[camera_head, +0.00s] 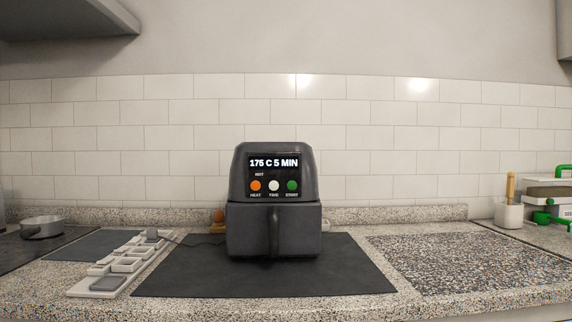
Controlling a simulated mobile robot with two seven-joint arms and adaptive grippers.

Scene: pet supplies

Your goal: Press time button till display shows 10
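A dark grey air fryer (240,190) stands upright on a black mat (180,275) in the middle of the counter, its front and drawer handle (275,228) facing me. Its display (274,163) reads "175 C 5 MIN". Below the display are an orange button (256,186) labelled HEAT, a white button (274,186) whose label looks like TIME, and a green button (292,186) labelled START. The drawer appears shut. Neither of my grippers shows in the head view.
A white compartment tray (84,287) lies left of the mat. A pot (42,227) is at the far left; a white utensil holder (508,215) and green-trimmed containers (547,197) are at the right. The space before the air fryer is clear.

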